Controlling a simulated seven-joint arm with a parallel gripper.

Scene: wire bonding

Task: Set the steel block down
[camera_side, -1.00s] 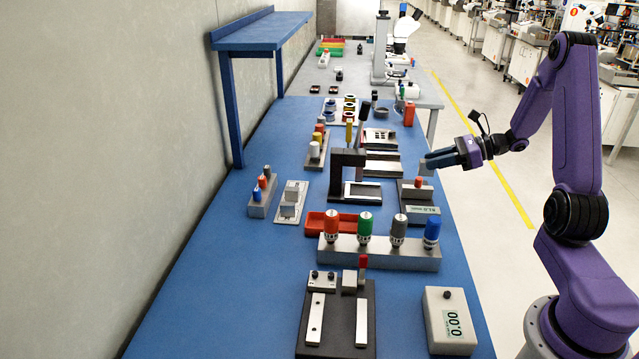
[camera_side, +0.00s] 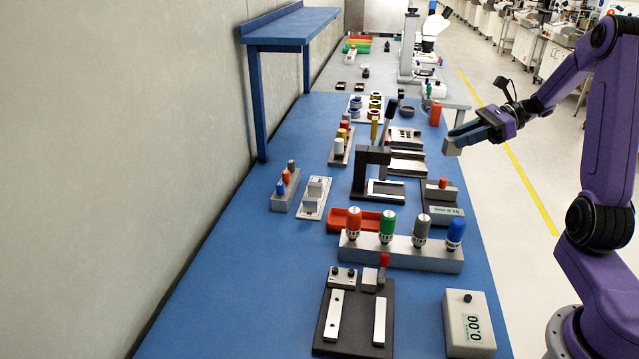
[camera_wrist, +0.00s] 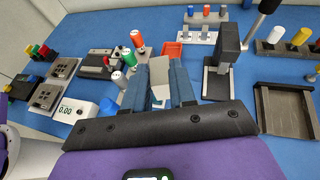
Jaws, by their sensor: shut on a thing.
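The steel block (camera_side: 452,147) is a small grey block held at the tips of my gripper (camera_side: 462,139), in the air at the right edge of the blue bench. In the side view it appears above and a little right of the gauge with the red knob (camera_side: 443,183), with a clear gap. In the wrist view the steel block (camera_wrist: 159,72) sits between the two blue fingers of my gripper (camera_wrist: 159,82), which are shut on it. A pale plate (camera_side: 312,212) with two similar grey blocks stands on the bench at the left.
A dark press-like frame (camera_side: 371,158) stands mid-bench. In front are a red tray (camera_side: 375,220), a grey rack (camera_side: 440,259) with coloured-top tools, a dark fixture board (camera_side: 355,325) and a grey display box (camera_side: 469,322). Bare blue bench shows at the front left.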

